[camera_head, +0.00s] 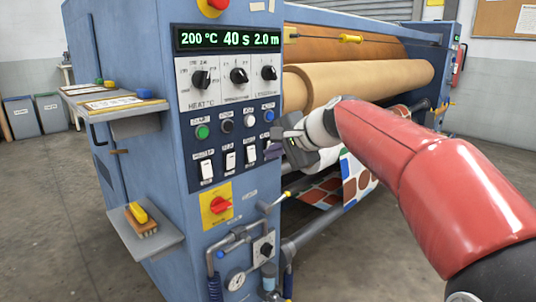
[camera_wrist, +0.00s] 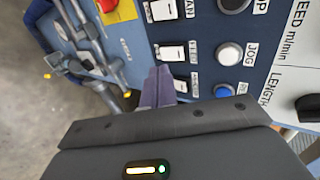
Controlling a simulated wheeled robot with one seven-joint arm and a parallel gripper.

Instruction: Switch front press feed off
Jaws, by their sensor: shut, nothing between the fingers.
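The press's control panel (camera_head: 235,140) carries a row of small white rocker switches. Three show in the head view: left (camera_head: 207,170), middle (camera_head: 231,160) and right (camera_head: 250,156). My gripper (camera_head: 272,152) is at the panel's right edge, just right of these. In the wrist view my gripper (camera_wrist: 158,76) is shut and empty, its purple-grey fingertips beside the end rocker switch (camera_wrist: 181,86), which is partly covered and hidden in the head view. I cannot tell whether they touch.
Above the rockers are round buttons, including a white JOG button (camera_wrist: 228,54) and a blue one (camera_wrist: 224,91), then knobs and a lit display (camera_head: 228,38). A red rotary switch (camera_head: 220,205) and pipes lie below. The large roll (camera_head: 360,85) is behind my gripper.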

